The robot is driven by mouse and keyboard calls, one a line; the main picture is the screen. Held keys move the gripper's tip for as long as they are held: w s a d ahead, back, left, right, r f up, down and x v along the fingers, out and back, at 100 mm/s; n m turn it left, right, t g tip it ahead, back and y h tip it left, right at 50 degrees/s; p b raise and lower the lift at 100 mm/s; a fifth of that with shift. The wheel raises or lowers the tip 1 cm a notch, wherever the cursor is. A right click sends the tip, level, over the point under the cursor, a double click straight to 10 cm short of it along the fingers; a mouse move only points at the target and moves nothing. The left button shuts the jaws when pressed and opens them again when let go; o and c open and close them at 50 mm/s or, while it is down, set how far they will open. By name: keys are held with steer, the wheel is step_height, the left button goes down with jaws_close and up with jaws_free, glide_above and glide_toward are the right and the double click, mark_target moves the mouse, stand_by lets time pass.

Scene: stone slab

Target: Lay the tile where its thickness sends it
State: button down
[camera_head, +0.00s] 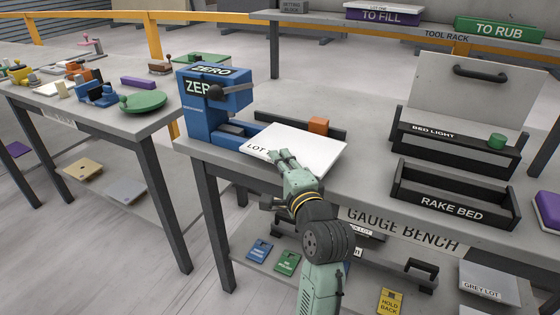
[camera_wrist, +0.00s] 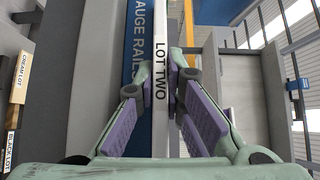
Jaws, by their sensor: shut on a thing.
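A flat white tile (camera_head: 308,142) lies level at the left of the gauge bench (camera_head: 375,150), in front of the blue gauge (camera_head: 213,100) marked ZERO. In the wrist view the tile's edge (camera_wrist: 160,40) reads LOT TWO. My gripper (camera_head: 284,158) is shut on the tile's near edge, and the wrist view shows its purple-padded fingers (camera_wrist: 170,100) on either side of that edge. The head view does not show whether the tile touches the bench.
A dark tray marked RAKE BED (camera_head: 452,207) and another marked BED LIGHT (camera_head: 440,139) stand at the right, with a handled panel (camera_head: 478,95) and green knob (camera_head: 497,141) there. Bench space left of the trays looks clear.

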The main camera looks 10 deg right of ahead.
steer(key=c, duration=1.6)
jaws_free()
